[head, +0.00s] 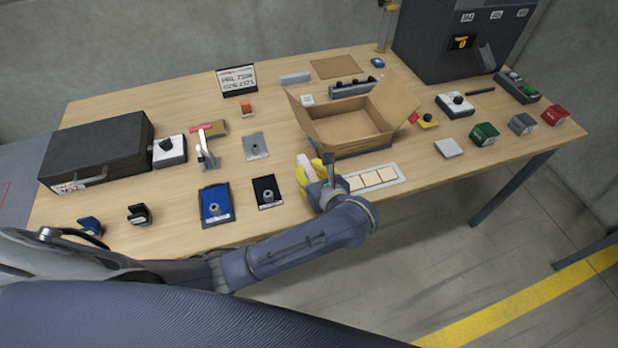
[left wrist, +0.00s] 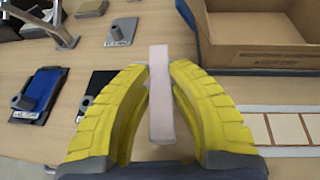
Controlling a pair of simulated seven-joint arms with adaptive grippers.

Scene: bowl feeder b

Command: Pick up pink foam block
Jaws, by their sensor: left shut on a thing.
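The pink foam block (left wrist: 160,100) is a pale pink bar standing lengthwise between the yellow fingers of my left gripper (left wrist: 160,80) in the left wrist view. The fingers are shut on it from both sides. In the head view the block (head: 303,166) shows as a small pink piece at the yellow fingertips of my left gripper (head: 308,170), near the table's front edge. I cannot tell whether the block touches the table. My right gripper is in neither view.
An open cardboard box (head: 340,128) stands just behind the left gripper. A strip with square tan pads (head: 372,180) lies to its right. A black plate (head: 267,192) and a blue plate (head: 216,204) with posts lie to its left. A toggle clamp (head: 206,152) stands further left.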

